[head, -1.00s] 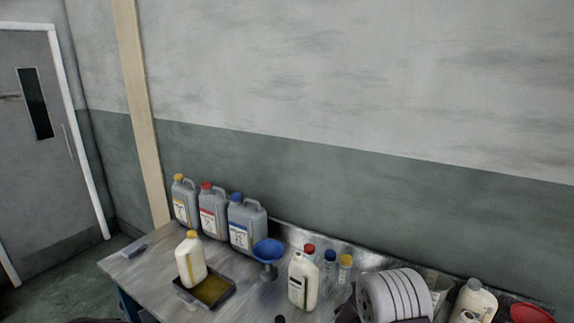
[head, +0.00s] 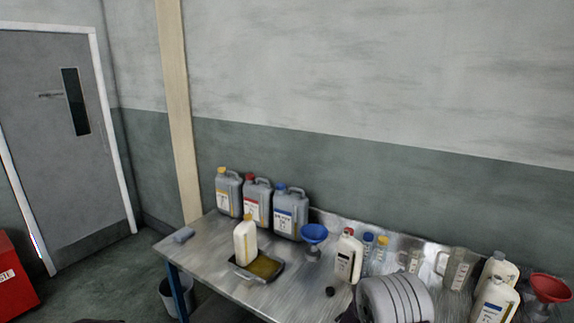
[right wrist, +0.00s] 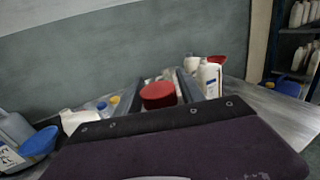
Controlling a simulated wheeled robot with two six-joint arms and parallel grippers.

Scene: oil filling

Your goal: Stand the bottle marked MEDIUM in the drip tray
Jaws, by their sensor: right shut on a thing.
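The drip tray (head: 268,281) lies on the bench and holds dark yellow liquid. A white bottle with a yellow cap (head: 246,241) stands upright at its left side. A red-capped white bottle (head: 343,262) stands right of the blue funnel. I cannot read which bottle says MEDIUM. In the right wrist view, my right gripper (right wrist: 164,88) is shut on a red-capped thing (right wrist: 159,96); its body is mostly hidden. In the head view my own arm hides this gripper. My left gripper is not in view.
Three grey jugs (head: 257,203) stand along the back. A blue funnel (head: 314,234), blue- and yellow-capped containers (head: 380,256), clear jugs (head: 458,270), white bottles (head: 492,304) and a red funnel (head: 550,288) line the bench. A small dark object (head: 330,291) lies right of the tray.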

